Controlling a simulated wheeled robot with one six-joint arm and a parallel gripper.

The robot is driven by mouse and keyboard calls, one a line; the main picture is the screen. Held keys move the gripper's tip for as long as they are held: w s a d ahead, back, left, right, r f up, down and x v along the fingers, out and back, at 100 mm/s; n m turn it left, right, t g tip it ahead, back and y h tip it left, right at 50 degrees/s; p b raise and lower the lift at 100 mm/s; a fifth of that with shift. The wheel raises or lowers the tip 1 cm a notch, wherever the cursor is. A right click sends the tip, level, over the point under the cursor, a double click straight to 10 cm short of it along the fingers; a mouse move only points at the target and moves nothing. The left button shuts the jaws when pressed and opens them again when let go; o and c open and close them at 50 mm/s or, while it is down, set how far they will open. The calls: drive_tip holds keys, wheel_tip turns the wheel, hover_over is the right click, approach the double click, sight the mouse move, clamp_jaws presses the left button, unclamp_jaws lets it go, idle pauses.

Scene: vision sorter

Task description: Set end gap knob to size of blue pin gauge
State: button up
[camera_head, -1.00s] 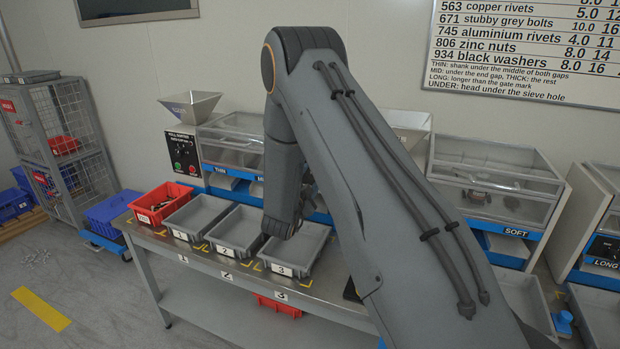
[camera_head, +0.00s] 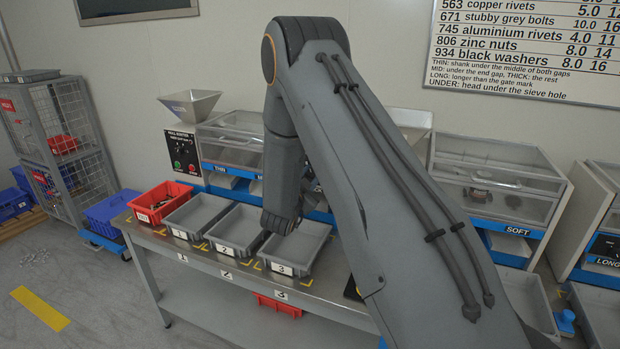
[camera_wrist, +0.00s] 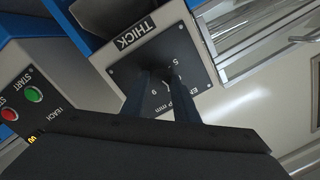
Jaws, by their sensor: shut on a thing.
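In the wrist view my gripper (camera_wrist: 165,80) has its two dark fingers over a dark dial plate (camera_wrist: 195,82) marked "mm", under a "THICK" label (camera_wrist: 137,33). The fingers are close together and shut on a knob at the plate's middle. The knob itself is mostly hidden by the fingers, and its setting cannot be read. In the head view my arm hides the gripper and the dial. I cannot pick out the blue pin gauge for certain; a small blue object (camera_head: 565,322) stands at the lower right of the head view.
A panel with green and red buttons (camera_wrist: 34,95) is left of the dial in the wrist view. Grey trays (camera_head: 197,215) and a red bin (camera_head: 160,200) stand on the bench. Clear-lidded sorter boxes (camera_head: 495,180) line the wall.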

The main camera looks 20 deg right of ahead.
drive_tip(key=n, duration=0.6)
drive_tip(key=shift+g, duration=0.3)
idle(0.4)
drive_tip(key=o, duration=1.1)
drive_tip(key=shift+r, duration=0.1)
drive_tip(key=shift+c, duration=0.2)
drive_tip(key=shift+a+b, duration=0.15)
drive_tip(key=shift+b, duration=0.15)
drive_tip(key=b+v, duration=0.1)
drive_tip(key=v, duration=0.6)
drive_tip(key=shift+s+a+b, duration=0.15)
drive_tip(key=shift+s+b, duration=0.1)
drive_tip(key=shift+b, duration=0.1)
